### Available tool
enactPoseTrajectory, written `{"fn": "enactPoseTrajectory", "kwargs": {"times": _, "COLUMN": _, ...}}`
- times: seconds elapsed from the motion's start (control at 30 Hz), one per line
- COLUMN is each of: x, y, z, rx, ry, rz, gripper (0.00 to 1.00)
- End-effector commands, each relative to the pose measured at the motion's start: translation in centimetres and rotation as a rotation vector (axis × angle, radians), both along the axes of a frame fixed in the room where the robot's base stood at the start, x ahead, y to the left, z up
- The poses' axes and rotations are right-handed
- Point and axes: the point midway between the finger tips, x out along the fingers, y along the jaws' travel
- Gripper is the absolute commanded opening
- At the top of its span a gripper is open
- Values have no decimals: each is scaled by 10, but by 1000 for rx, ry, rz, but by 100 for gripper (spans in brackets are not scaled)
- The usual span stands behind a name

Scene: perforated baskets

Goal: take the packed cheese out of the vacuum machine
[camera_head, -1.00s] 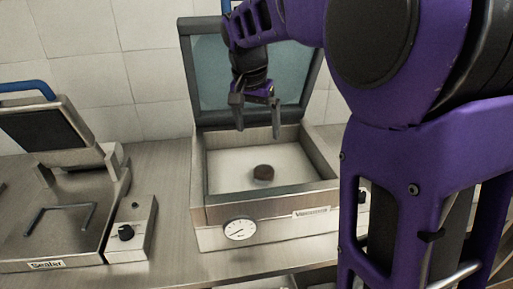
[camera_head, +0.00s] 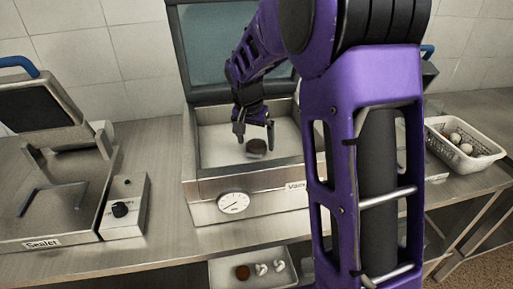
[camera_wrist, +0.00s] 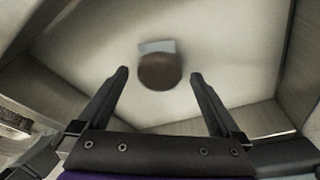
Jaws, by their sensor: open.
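The vacuum machine (camera_head: 212,186) stands on the counter with its lid (camera_head: 200,50) raised. Inside its chamber lies a round, dark brown piece, the cheese (camera_head: 257,146). In the wrist view the cheese (camera_wrist: 160,72) shows a pale flap behind it. My gripper (camera_head: 254,134) is inside the chamber opening, just above the cheese. In the wrist view my gripper (camera_wrist: 159,76) is open, its fingertips on either side of the near edge of the cheese, with gaps on both sides.
A sealer (camera_head: 55,205) with a raised lid stands to the left. A perforated basket (camera_head: 487,160) with pale round items sits at the right. A tray (camera_head: 222,272) with a brown piece and white items is below the counter. Chamber walls (camera_wrist: 298,60) surround my gripper.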

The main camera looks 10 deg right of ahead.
Motion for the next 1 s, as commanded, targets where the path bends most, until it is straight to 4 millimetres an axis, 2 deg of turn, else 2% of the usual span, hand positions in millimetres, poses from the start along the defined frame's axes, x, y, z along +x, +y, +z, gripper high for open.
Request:
{"fn": "enactPoseTrajectory", "kwargs": {"times": 0.03, "x": 1, "y": -1, "z": -8, "rx": 0, "ry": 2, "rz": 0, "gripper": 100}}
{"fn": "enactPoseTrajectory", "kwargs": {"times": 0.13, "x": 3, "y": -3, "z": -16, "rx": 0, "ry": 0, "rz": -1, "gripper": 100}}
{"fn": "enactPoseTrajectory", "kwargs": {"times": 0.4, "x": 4, "y": -3, "z": -18, "rx": 0, "ry": -2, "rz": -1, "gripper": 98}}
{"fn": "enactPoseTrajectory", "kwargs": {"times": 0.9, "x": 4, "y": -3, "z": -17, "rx": 0, "ry": -2, "rz": -1, "gripper": 8}}
{"fn": "enactPoseTrajectory", "kwargs": {"times": 0.93, "x": 4, "y": -3, "z": -17, "rx": 0, "ry": -2, "rz": -1, "gripper": 5}}
{"fn": "enactPoseTrajectory", "kwargs": {"times": 1.0, "x": 4, "y": -3, "z": -17, "rx": 0, "ry": -2, "rz": -1, "gripper": 5}}
